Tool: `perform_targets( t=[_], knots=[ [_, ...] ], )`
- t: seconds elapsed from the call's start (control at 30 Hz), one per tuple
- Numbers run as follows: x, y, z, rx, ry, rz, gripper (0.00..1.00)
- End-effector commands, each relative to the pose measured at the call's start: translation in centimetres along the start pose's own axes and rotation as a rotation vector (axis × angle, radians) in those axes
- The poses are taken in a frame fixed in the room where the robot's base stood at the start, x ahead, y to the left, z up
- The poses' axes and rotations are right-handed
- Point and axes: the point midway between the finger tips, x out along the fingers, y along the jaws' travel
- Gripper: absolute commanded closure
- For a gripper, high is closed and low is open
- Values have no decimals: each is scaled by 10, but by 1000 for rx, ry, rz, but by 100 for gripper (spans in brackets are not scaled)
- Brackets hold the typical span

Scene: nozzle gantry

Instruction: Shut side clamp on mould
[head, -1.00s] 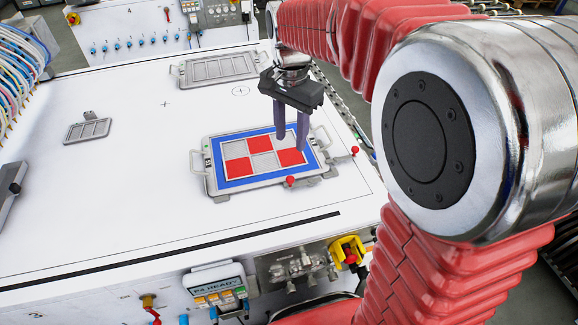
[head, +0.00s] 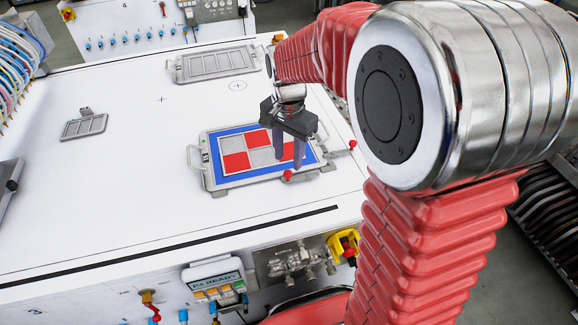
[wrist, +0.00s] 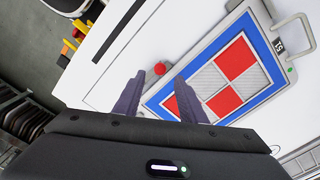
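The mould (head: 209,178) is a grey frame with a blue border around red and pale squares, lying flat on the white table. A red knob (head: 287,175) stands at its near long side, and another red knob (head: 353,144) is on a lever off its right end. My gripper (head: 288,162) is open and empty, pointing down over the mould's near right part. In the wrist view my gripper (wrist: 158,76) shows its two fingers apart, with a red knob (wrist: 160,69) between the tips in the picture. I cannot tell their height above it. The clamp body is mostly hidden.
An empty grey frame (head: 216,64) lies at the back of the table and a smaller grey one (head: 84,127) at the left. A yellow-housed red button (head: 344,247) and a fittings panel (head: 293,262) are on the table's front. The table's left middle is clear.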

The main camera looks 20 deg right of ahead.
Motion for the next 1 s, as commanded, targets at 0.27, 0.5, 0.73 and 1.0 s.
perform_targets(
  t=[0.27, 0.5, 0.73, 1.0],
  knots=[
    [39, 0, 0, 0, -1, 2, 63],
    [50, 0, 0, 0, 0, 1, 63],
    [49, 0, 0, -1, 0, 0, 64],
    [49, 0, 0, -1, 0, 0, 83]
  ],
)
